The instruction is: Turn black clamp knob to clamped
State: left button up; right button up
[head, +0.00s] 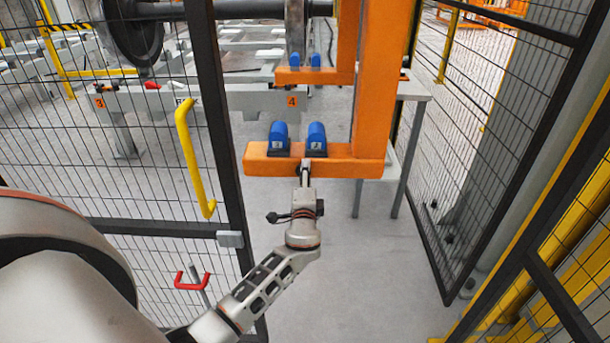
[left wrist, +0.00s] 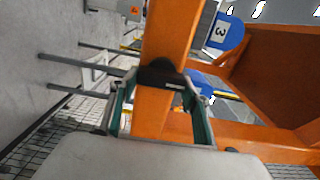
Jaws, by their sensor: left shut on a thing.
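The black clamp knob (left wrist: 160,73) sits on the orange arm of the gantry in the left wrist view. In the head view it is mostly hidden behind my gripper, at the underside of the orange crossbar (head: 258,163). My left gripper (head: 305,168) reaches up to the front of that bar, below two blue blocks (head: 317,138). In the left wrist view my left gripper (left wrist: 160,88) has one green-lined finger on each side of the knob and is shut on it. The knob's exact angle is hard to tell. My right gripper is not in view.
Mesh fence panels with dark frames stand to the left and right of the opening. The left one carries a yellow handle (head: 194,158) and a red handle (head: 192,280). A grey table (head: 412,90) stands behind the orange post. The floor in front is clear.

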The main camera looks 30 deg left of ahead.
pick_arm(q)
jog(key=shift+m+p, duration=0.3)
jog(key=shift+m, duration=0.7)
jog(key=shift+m+p, duration=0.3)
jog(key=shift+m, duration=0.7)
jog(key=m+p, duration=0.1)
jog(key=m, duration=0.2)
jog(key=shift+f, duration=0.2)
jog(key=shift+f+m+p, duration=0.1)
jog(key=shift+m+p, duration=0.3)
jog(key=shift+m, duration=0.4)
jog(key=shift+s+a+m, duration=0.1)
jog(key=shift+m, duration=0.3)
jog(key=shift+f, duration=0.1)
jog(key=o, duration=1.1)
